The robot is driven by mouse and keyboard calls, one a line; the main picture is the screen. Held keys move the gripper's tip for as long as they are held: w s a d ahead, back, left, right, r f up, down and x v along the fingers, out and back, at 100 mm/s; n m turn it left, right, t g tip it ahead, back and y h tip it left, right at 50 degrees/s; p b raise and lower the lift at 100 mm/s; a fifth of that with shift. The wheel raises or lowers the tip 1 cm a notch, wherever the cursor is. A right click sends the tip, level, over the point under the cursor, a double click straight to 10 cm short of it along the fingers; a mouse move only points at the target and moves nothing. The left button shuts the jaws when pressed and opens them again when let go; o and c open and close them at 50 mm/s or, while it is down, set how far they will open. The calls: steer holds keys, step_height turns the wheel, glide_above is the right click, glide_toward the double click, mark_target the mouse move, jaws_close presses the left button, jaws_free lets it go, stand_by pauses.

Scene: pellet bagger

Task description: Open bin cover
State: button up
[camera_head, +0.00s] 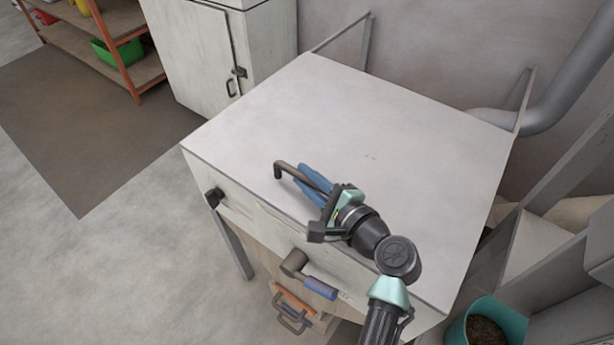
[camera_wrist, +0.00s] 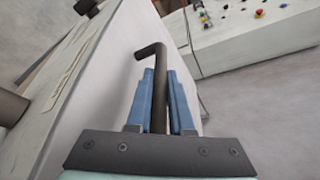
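The bin cover (camera_head: 370,120) is a broad pale, flat panel on top of a pale bin body (camera_head: 250,205); it looks closed. A dark bent bar handle (camera_head: 279,170) stands at the cover's front part; it also shows in the wrist view (camera_wrist: 152,50). My gripper (camera_head: 312,180) reaches in from the lower right over the cover's front edge. In the wrist view its two blue fingers (camera_wrist: 160,100) lie on either side of the bar and appear to touch it. The bar's bent end sticks out past the fingertips. The handle's other end is hidden by my gripper.
Below the cover's front edge are a dark knob (camera_head: 214,197) and a brown and blue cylinder (camera_head: 308,277). A pale cabinet (camera_head: 195,50) stands behind left. A grey pipe (camera_head: 565,95) and a teal bucket (camera_head: 497,318) are at right.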

jaws_close()
stand_by(1.0)
